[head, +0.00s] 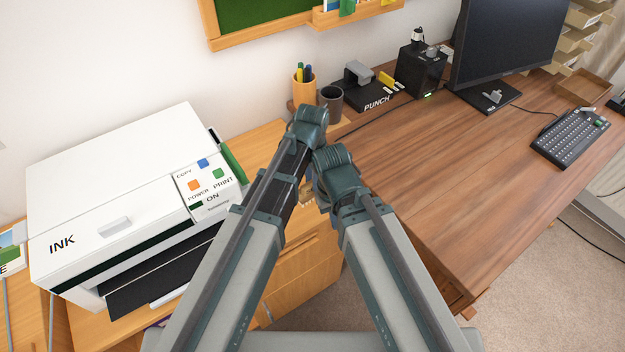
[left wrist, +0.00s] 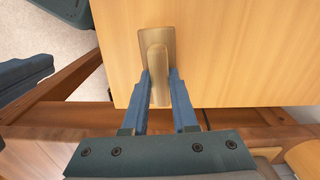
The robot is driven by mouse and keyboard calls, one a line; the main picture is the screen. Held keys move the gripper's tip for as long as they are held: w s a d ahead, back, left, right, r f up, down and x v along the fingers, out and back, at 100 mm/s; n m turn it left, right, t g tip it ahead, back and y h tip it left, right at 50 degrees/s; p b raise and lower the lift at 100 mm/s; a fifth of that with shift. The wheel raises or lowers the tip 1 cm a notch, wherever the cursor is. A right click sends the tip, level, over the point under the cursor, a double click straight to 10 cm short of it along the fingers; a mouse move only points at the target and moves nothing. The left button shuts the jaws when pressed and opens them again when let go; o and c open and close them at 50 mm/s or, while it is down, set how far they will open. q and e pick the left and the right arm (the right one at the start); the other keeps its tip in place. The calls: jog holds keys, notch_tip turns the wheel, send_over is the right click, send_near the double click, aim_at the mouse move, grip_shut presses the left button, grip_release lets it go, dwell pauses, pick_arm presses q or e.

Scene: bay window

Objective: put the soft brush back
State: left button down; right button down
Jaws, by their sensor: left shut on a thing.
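No soft brush can be made out in either view. In the left wrist view my left gripper (left wrist: 160,76) is shut on a tan, brass-coloured handle (left wrist: 157,38), with one blue finger on each side of it. The handle sits on a light wood panel (left wrist: 240,50), which looks like a front of the wooden drawer cabinet (head: 305,278) in the head view. There, my arms hide both grippers' fingertips. Blue parts at the left edge of the left wrist view seem to be my right gripper; its jaws cannot be judged.
A white printer (head: 110,185) stands left on the light wood top. A brown desk (head: 450,190) on the right holds a pen cup (head: 304,90), a dark cup (head: 331,99), a punch (head: 368,95), a black box (head: 420,70), a monitor (head: 510,40) and a keyboard (head: 571,137). Carpet shows below.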

pick_arm(q)
jog(key=shift+f, duration=0.1)
jog(key=c, duration=0.6)
grip_release()
notch_tip(320, 180, up, 14)
jog(key=p, duration=1.3)
jog(key=shift+p, duration=0.4)
